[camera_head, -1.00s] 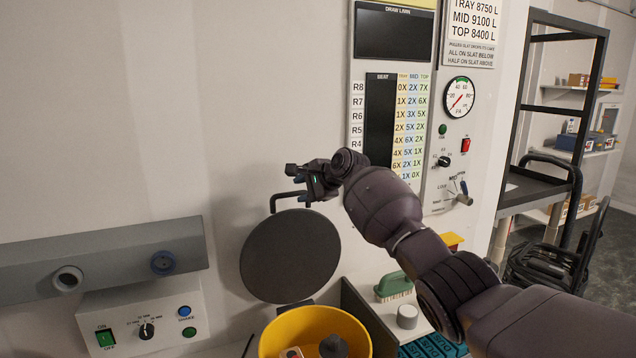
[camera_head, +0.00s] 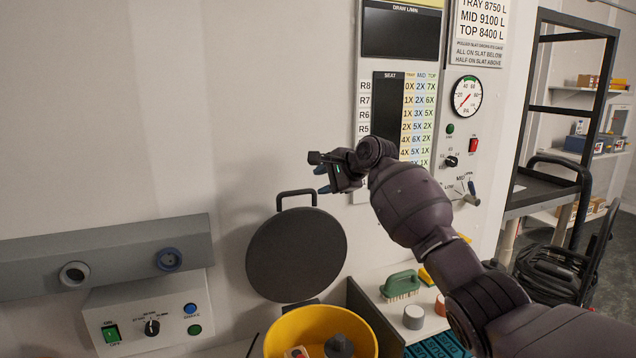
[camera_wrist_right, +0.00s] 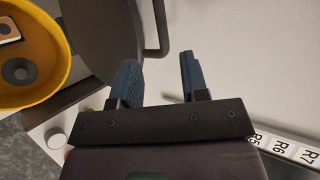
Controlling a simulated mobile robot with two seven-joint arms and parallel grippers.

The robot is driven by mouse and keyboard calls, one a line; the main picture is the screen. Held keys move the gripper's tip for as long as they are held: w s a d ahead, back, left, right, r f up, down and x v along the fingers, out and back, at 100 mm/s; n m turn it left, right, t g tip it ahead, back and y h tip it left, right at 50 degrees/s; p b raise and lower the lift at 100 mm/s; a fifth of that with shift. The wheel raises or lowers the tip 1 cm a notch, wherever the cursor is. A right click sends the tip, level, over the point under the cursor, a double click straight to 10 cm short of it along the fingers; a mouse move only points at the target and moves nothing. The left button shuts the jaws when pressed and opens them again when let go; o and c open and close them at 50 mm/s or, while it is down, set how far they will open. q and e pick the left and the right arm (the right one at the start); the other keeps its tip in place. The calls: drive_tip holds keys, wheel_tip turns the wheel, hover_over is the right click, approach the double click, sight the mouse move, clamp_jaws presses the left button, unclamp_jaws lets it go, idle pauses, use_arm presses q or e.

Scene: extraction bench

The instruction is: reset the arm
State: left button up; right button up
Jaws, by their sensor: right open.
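My right gripper (camera_head: 322,174) is in front of the wall panel, above and to the right of a round dark lid (camera_head: 296,256) with a bar handle. In the right wrist view its two blue fingers (camera_wrist_right: 158,82) stand apart with nothing between them. The lid's handle (camera_wrist_right: 160,30) shows beyond the fingers there, apart from them. The lid stands upright behind a yellow bucket (camera_head: 320,325), which holds a dark round piece and a small boxed item. My left gripper is not in view.
A wall panel (camera_head: 450,150) with a gauge, switches and a lever stands behind my arm. A green brush (camera_head: 401,285) and a white cylinder (camera_head: 413,317) sit on the bench right of the bucket. A control box (camera_head: 150,318) is at lower left. The wall area at upper left is clear.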

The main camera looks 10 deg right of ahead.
wheel_tip(320, 180, up, 7)
drive_tip(key=n+t, duration=0.4)
drive_tip(key=n, duration=0.3)
drive_tip(key=s+d+f+n+t+h, duration=0.1)
drive_tip(key=s+d+f+n, duration=0.15)
drive_tip(key=s+f, duration=0.5)
drive_tip(key=s+d+f+n+t+h, duration=0.15)
drive_tip(key=s+f+n, duration=0.25)
drive_tip(key=f, duration=0.6)
drive_tip(key=s+d+f+n+t+h, duration=0.1)
drive_tip(key=s+d+f+n+t, duration=0.15)
drive_tip(key=s+f, duration=0.5)
drive_tip(key=s+d+f+m+g+h, duration=0.1)
drive_tip(key=s+d+f+g+h, duration=0.1)
drive_tip(key=s+f, duration=1.2)
drive_tip(key=s+d+f+g+h+b, duration=0.1)
drive_tip(key=s+d+f+g+h, duration=0.1)
drive_tip(key=s+f, duration=1.2)
drive_tip(key=s+d+g, duration=0.1)
drive_tip(key=s+g, duration=0.1)
drive_tip(key=s, duration=0.1)
drive_tip(key=shift+s+d+m+g, duration=0.3)
drive_tip(key=shift+m, duration=0.1)
